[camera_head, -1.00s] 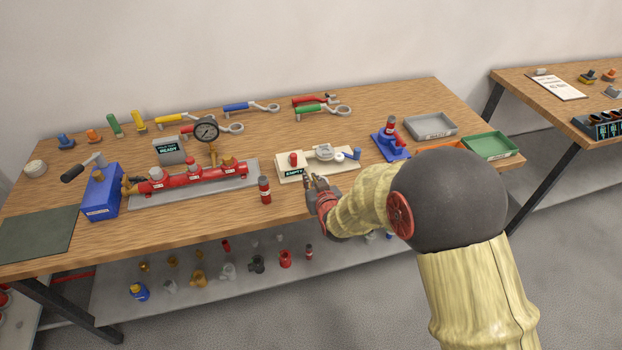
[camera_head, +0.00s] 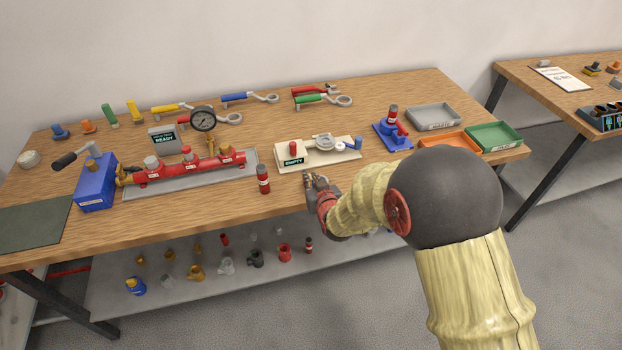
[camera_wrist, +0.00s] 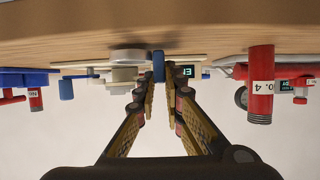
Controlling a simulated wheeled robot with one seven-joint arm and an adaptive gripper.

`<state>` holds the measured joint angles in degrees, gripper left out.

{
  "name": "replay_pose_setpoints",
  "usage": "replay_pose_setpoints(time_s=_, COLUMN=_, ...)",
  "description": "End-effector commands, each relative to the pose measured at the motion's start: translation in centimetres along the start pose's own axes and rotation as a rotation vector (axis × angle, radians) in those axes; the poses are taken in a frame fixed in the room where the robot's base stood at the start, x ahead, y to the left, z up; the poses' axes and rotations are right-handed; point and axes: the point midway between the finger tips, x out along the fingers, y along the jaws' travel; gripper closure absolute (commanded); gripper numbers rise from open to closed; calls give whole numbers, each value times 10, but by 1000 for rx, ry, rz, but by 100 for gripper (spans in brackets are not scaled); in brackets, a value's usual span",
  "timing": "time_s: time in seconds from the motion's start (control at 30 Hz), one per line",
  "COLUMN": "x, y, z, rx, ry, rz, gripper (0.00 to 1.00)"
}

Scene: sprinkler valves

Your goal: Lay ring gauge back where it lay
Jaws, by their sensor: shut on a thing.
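My gripper (camera_head: 311,177) is above the front part of the wooden bench, in front of the white board (camera_head: 342,155). In the wrist view the fingertips (camera_wrist: 159,85) are closed on a narrow blue piece (camera_wrist: 158,66), most likely the ring gauge seen edge-on. In the head view the held piece cannot be made out. The board bears a red-topped post (camera_head: 293,148), an "EMPTY" sign (camera_head: 293,161), a round grey fitting (camera_head: 323,141) and a blue knob (camera_head: 358,142). The wrist view is upside down.
A blue stand (camera_head: 391,136) and grey (camera_head: 412,113), orange (camera_head: 426,145) and green (camera_head: 517,142) trays are to the right.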

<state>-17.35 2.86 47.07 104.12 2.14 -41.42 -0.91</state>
Motion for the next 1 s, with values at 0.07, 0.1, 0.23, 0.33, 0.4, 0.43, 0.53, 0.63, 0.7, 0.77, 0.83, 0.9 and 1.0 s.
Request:
replay_pose_setpoints(time_s=0.07, x=1, y=0, z=1, rx=0, ry=1, rz=0, gripper=100)
replay_pose_setpoints(time_s=0.1, x=1, y=0, z=2, rx=0, ry=1, rz=0, gripper=100)
replay_pose_setpoints(time_s=0.23, x=2, y=0, z=3, rx=0, ry=1, rz=0, gripper=100)
replay_pose_setpoints(time_s=0.33, x=2, y=0, z=5, rx=0, ry=0, rz=0, gripper=100)
replay_pose_setpoints(time_s=0.4, x=2, y=0, z=5, rx=0, ry=1, rz=0, gripper=100)
replay_pose_setpoints(time_s=0.43, x=3, y=0, z=6, rx=0, ry=0, rz=0, gripper=100)
replay_pose_setpoints(time_s=0.53, x=2, y=0, z=5, rx=0, ry=0, rz=0, gripper=85)
replay_pose_setpoints(time_s=0.63, x=2, y=0, z=5, rx=0, ry=0, rz=0, gripper=80)
replay_pose_setpoints(time_s=0.7, x=2, y=0, z=5, rx=0, ry=0, rz=0, gripper=76)
replay_pose_setpoints(time_s=0.77, x=2, y=0, z=6, rx=0, ry=0, rz=0, gripper=72)
replay_pose_setpoints(time_s=0.83, x=2, y=0, z=6, rx=0, ry=0, rz=0, gripper=69)
replay_pose_setpoints(time_s=0.9, x=2, y=0, z=6, rx=0, ry=0, rz=0, gripper=69)
replay_pose_setpoints(time_s=1.0, x=2, y=0, z=6, rx=0, ry=0, rz=0, gripper=69)
